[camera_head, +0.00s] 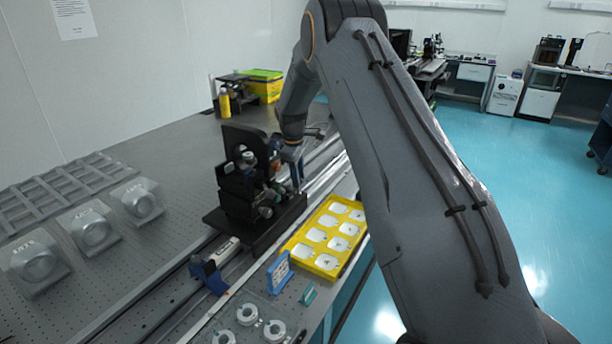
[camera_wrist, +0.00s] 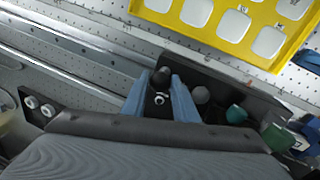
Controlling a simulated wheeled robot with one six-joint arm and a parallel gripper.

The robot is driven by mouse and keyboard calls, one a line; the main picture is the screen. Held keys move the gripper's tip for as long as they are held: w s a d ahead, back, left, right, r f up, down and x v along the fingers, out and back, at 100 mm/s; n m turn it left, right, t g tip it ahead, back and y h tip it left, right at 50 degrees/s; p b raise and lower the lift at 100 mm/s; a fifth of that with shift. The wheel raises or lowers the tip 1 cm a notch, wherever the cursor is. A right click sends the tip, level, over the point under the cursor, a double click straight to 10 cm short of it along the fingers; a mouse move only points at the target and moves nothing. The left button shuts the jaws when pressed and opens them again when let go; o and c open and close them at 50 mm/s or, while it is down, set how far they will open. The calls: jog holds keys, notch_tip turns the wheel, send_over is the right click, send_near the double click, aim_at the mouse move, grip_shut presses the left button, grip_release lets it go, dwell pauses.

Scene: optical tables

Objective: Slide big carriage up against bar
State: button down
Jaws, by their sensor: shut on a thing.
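The big carriage is a tall black stage (camera_head: 240,185) on a wide black base plate (camera_head: 262,238), sitting upright on the long rail. My gripper (camera_wrist: 162,98) is shut on a small black part of the carriage between its two blue-grey fingers in the wrist view. In the head view my gripper is at the right side of the carriage, mostly hidden by the stage and my arm. A short silver bar (camera_head: 229,250) with a blue bracket (camera_head: 209,276) lies at the rail on the near side of the base plate. I cannot tell whether plate and bar touch.
A yellow tray (camera_head: 289,248) with white compartments lies close along the right of the rail; it also shows in the wrist view (camera_wrist: 207,34). A blue holder (camera_head: 279,272) stands near its front corner. Several clear-grey domed pieces (camera_head: 93,231) stand on the left. The near rail (camera_head: 150,308) looks clear.

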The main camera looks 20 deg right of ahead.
jog(key=c, duration=1.4)
grip_release()
jog(key=shift+c, duration=0.2)
jog(key=shift+a+r, duration=0.1)
jog(key=shift+r, duration=0.4)
notch_tip(320, 180, up, 7)
jog(key=s+b, duration=0.1)
jog(key=b, duration=0.1)
jog(key=shift+a+f+b, duration=0.15)
jog(key=shift+a+b, duration=0.2)
jog(key=shift+s, duration=0.1)
